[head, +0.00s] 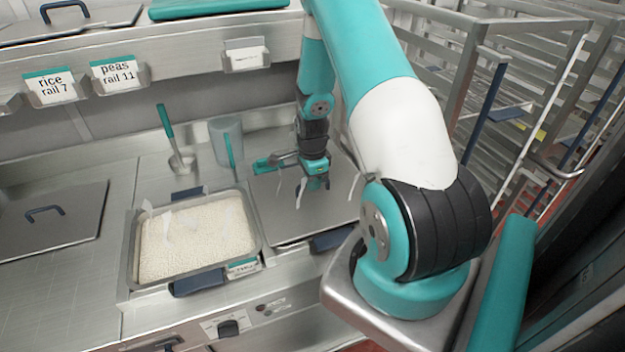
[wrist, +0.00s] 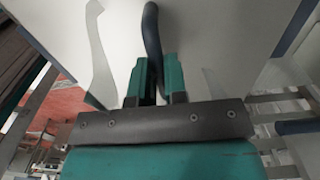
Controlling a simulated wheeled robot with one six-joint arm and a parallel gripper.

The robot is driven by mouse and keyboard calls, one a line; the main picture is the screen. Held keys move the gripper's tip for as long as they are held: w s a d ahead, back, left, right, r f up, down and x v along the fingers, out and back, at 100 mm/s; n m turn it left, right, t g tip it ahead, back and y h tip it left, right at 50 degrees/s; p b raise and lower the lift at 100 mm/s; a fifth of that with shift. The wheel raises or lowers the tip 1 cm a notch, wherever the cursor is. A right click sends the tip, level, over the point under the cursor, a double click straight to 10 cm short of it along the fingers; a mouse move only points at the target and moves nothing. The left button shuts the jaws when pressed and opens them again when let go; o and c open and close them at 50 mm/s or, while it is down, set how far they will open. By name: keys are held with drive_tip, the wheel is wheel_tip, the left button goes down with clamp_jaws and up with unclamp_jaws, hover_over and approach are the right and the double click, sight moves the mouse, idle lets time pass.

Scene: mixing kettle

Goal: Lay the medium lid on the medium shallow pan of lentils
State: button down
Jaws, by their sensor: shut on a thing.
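My gripper (head: 313,180) is shut on the dark handle (wrist: 152,40) of a flat grey metal lid (head: 290,222). The lid fills much of the wrist view (wrist: 215,45), where the two teal fingers (wrist: 158,80) close around the handle. In the head view the lid is right of the pan of pale grains, over a place with a navy handle (head: 332,241) at its front edge. The lid hides what is under it, and no lentils show. I cannot tell whether the lid touches a pan or hangs just above it.
A pan of pale grains (head: 131,262) sits open on the left. Another lid (head: 75,225) lies farther left. A scoop (head: 180,160) and a grey container (head: 226,138) stand behind. Labels for rice (head: 50,87) and peas (head: 115,72) hang on the back ledge. Racks (head: 520,90) stand at the right.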

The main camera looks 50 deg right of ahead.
drive_tip(key=shift+f, duration=0.45)
drive_tip(key=shift+f+b, duration=0.2)
drive_tip(key=shift+b, duration=0.25)
drive_tip(key=c, duration=0.6)
unclamp_jaws()
drive_tip(key=shift+r, duration=0.1)
drive_tip(key=shift+r+p, duration=2.6)
drive_tip(key=shift+r, duration=0.85)
